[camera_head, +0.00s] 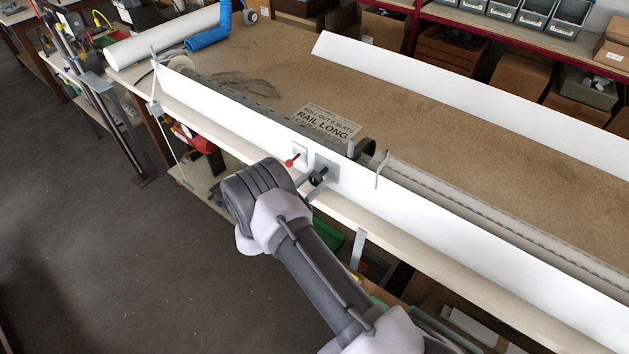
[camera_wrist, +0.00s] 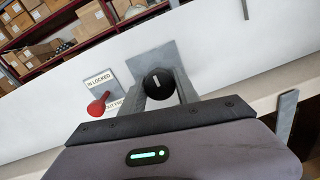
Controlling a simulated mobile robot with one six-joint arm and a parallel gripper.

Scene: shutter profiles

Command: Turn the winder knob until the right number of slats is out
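The black winder knob (camera_wrist: 157,83), with a short white mark standing nearly upright, sits on a grey plate (camera_wrist: 168,58) on the white rail (camera_head: 418,207). My gripper (camera_head: 308,186) is at the knob, with one finger on each side of it; I cannot tell whether they press on it. A red lever (camera_wrist: 97,106) points down and left on a label plate reading "IN LOCKED" above a partly hidden line. A card (camera_head: 326,123) behind the rail reads "ROLL OUT", an unclear number, "SLATS" and "RAIL LONG". A grey slatted strip (camera_head: 500,217) lies behind the rail to the right.
A second long white board (camera_head: 480,85) lies across the brown bench top (camera_head: 270,62). A blue roll (camera_head: 207,38) and a white tube (camera_head: 160,38) lie at the far left. Shelves with cardboard boxes (camera_head: 520,72) stand behind. Grey floor is open at left.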

